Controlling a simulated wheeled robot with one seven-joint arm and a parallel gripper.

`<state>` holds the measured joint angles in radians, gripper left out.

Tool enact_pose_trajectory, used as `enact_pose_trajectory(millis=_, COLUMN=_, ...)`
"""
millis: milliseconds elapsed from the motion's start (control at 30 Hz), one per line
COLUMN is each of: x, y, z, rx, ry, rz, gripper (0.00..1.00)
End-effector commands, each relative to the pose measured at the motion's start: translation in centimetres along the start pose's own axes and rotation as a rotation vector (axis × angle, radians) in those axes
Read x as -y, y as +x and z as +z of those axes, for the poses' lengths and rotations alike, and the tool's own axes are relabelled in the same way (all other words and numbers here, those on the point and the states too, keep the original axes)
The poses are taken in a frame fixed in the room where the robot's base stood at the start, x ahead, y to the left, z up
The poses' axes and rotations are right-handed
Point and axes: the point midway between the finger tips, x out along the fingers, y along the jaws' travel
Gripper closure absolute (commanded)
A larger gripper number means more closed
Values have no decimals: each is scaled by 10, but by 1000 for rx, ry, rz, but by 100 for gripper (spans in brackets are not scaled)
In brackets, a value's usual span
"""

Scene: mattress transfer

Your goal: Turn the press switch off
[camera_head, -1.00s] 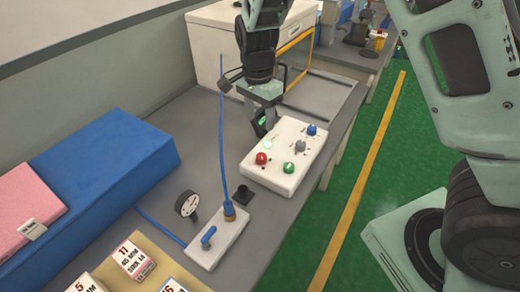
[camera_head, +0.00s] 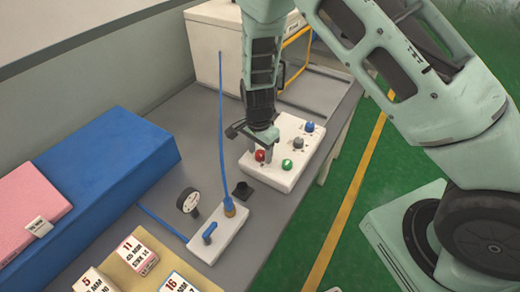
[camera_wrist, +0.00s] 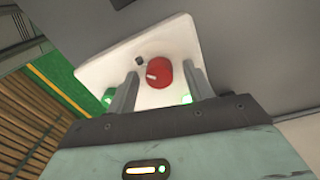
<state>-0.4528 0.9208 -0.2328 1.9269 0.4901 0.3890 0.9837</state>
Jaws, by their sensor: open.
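The white control box (camera_head: 256,176) stands on the grey bench with several coloured controls on top. It also shows in the wrist view (camera_wrist: 110,67). A red knob (camera_head: 260,155) is near its left side; in the wrist view the red knob (camera_wrist: 158,73) appears between my fingers. Contact cannot be told.
A green control (camera_head: 287,163), grey knob (camera_head: 298,143) and blue knob (camera_head: 309,127) share the box. A valve block (camera_head: 222,238) with an upright blue hose and a gauge (camera_head: 188,201) stand nearby. A blue block (camera_head: 105,165) lies left.

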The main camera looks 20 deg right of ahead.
Motion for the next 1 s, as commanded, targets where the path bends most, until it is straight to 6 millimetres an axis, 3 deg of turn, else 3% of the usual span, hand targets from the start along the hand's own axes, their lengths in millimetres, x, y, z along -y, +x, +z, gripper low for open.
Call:
enact_pose_trajectory(millis=100, x=0, y=0, z=0, rx=0, ry=0, rz=0, gripper=48)
enact_pose_trajectory(millis=267, x=0, y=0, z=0, rx=0, ry=0, rz=0, gripper=90)
enact_pose_trajectory(millis=300, x=0, y=0, z=0, rx=0, ry=0, rz=0, gripper=93)
enact_pose_trajectory(millis=667, x=0, y=0, z=0, rx=-2, ry=-48, rz=1, gripper=93)
enact_pose_trajectory(millis=1000, x=0, y=0, z=0, rx=-11, ry=-279, rz=1, gripper=93)
